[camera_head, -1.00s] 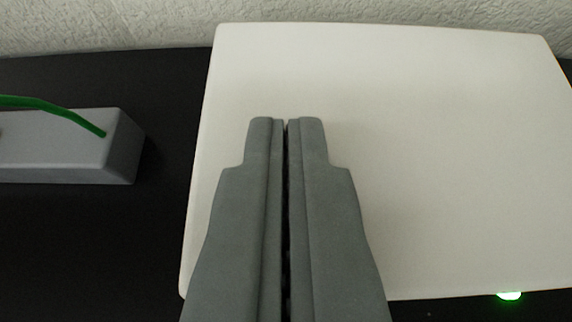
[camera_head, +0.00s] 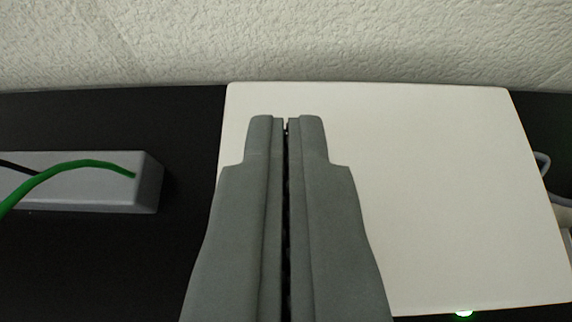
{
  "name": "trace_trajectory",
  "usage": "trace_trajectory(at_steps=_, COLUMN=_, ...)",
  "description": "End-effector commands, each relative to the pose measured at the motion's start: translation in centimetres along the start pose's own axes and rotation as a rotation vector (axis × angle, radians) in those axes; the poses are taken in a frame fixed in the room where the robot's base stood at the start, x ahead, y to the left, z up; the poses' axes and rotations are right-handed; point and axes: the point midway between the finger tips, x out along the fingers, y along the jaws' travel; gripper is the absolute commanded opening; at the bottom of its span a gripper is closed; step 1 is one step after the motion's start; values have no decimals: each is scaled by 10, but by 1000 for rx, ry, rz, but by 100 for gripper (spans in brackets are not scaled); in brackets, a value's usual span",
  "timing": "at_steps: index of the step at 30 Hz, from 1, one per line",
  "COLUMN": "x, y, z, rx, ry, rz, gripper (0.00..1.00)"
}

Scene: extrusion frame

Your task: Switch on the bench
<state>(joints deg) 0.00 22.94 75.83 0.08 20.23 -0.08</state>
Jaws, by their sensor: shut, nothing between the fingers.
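My gripper (camera_head: 286,120) is shut and empty, its fingers side by side, pointing up the picture over a white box or panel (camera_head: 430,190). I cannot tell how far above the panel the fingertips are. No switch can be made out; the panel's near side is mostly out of view or hidden behind my gripper.
A grey block (camera_head: 100,195) with a green cable (camera_head: 70,166) and a black cable lies to the left on the black surface (camera_head: 90,265). A textured pale wall (camera_head: 290,40) stands behind. A grey cable (camera_head: 543,165) and a pale object show at the right edge.

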Motion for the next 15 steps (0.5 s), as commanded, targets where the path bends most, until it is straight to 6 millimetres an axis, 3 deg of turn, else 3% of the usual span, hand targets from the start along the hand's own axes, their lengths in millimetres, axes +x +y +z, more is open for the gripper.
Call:
trace_trajectory(at_steps=1, x=-10, y=0, z=-9, rx=0, ry=3, rz=0, gripper=0)
trace_trajectory(at_steps=9, x=-62, y=0, z=-22, rx=0, ry=3, rz=0, gripper=0)
trace_trajectory(at_steps=15, x=-89, y=0, z=-29, rx=0, ry=0, rz=0, gripper=0)
